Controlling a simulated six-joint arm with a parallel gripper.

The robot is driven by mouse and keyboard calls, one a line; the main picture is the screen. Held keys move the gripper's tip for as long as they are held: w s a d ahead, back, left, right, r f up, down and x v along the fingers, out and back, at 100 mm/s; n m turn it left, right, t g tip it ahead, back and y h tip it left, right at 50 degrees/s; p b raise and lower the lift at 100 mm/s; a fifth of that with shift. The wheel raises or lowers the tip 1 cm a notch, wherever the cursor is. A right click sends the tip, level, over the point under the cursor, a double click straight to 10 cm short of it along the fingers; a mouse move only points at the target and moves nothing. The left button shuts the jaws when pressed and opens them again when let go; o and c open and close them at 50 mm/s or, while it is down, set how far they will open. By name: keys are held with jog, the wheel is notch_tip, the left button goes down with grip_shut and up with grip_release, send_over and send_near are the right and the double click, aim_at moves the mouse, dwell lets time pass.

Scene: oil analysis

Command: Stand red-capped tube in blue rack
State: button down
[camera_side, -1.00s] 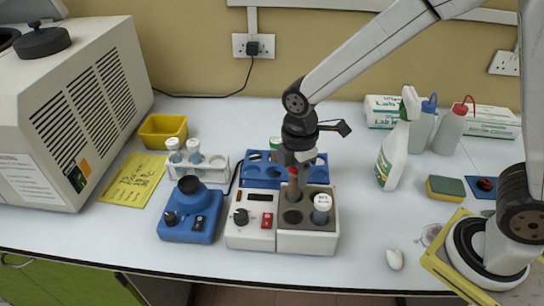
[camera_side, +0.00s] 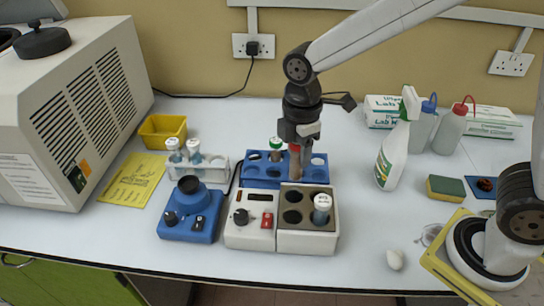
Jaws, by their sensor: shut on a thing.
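My gripper (camera_side: 297,141) is shut on the red-capped tube (camera_side: 295,164) just below the wrist. The red cap shows at the jaws, and the brownish tube hangs roughly upright. In this view it overlaps the blue rack (camera_side: 260,183), at the rack's right half. I cannot tell whether its lower end is above the rack or inside a hole. Open holes show at the rack's left and right.
In front of the rack is a heating block (camera_side: 307,243) with a white-capped tube (camera_side: 321,207) and several empty wells. A white rack (camera_side: 200,170) with two white-capped tubes and a blue mixer (camera_side: 190,222) stand left. A spray bottle (camera_side: 390,160) stands right.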

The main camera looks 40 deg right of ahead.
jog(key=shift+w, duration=0.1)
dwell(0.3)
jog(key=w+a, duration=0.1)
jog(key=w, duration=1.3)
jog(key=shift+f, duration=0.15)
jog(key=shift+f, duration=0.15)
jog(key=shift+f, duration=5.45)
jog(key=shift+c, duration=0.7)
grip_release()
